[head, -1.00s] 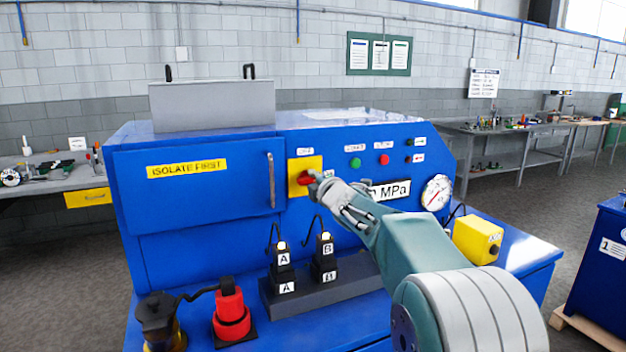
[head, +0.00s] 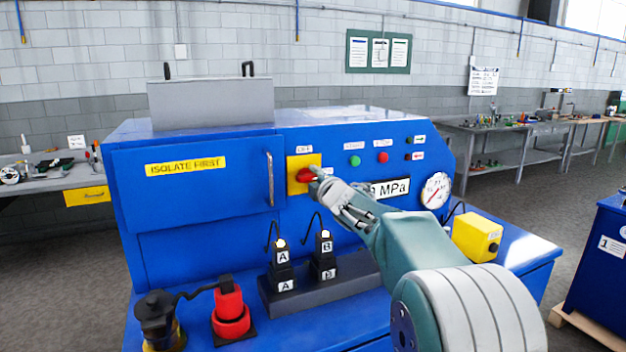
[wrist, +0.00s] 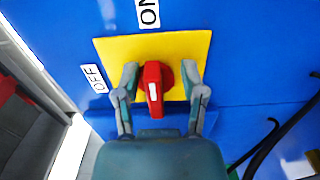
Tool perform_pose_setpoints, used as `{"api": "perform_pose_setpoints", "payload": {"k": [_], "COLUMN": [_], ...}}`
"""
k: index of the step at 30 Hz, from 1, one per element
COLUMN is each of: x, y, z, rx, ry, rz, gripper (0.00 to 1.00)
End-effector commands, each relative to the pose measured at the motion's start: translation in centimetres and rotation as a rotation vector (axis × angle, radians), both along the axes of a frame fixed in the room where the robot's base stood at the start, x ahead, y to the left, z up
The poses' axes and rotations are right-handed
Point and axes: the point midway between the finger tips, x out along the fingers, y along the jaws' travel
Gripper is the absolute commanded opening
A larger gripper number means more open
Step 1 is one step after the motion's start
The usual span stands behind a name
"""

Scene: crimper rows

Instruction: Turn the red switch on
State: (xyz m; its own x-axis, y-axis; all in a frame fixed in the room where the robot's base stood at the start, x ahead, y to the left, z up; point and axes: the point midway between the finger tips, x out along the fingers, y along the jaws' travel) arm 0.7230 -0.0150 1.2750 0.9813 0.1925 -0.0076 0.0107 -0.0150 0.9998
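The red switch (head: 305,175) sits on a yellow plate (head: 292,186) on the front of the blue machine. In the wrist view the red switch (wrist: 153,82) has a lever with a white mark, lined up roughly with the picture's vertical. An ON label (wrist: 148,13) is above the plate and an OFF label (wrist: 95,78) is left of it there. My gripper (wrist: 160,78) is open, one finger on each side of the lever, with gaps showing. In the head view my gripper (head: 318,178) is at the switch's right side and covers part of it.
Green (head: 355,160) and red (head: 383,157) buttons, a pressure display (head: 392,188) and a round gauge (head: 436,191) are right of the switch. A door handle (head: 270,180) is close on its left. Plugs A (head: 283,258) and B (head: 325,247) with cables stand below.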

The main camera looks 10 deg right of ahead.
Motion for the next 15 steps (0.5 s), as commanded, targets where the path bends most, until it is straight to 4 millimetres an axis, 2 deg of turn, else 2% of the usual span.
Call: {"api": "perform_pose_setpoints", "payload": {"k": [8,11,15], "x": [-0.3,-1.3,-3.7], "y": [0.1,-0.1,-0.6], "z": [0.3,0.4,0.4], "rx": [0.0,-0.001,0.0], "ry": [-0.004,-0.005,-0.005], "rz": [0.002,0.002,0.0], "gripper": [0.54,0.54,0.54]}}
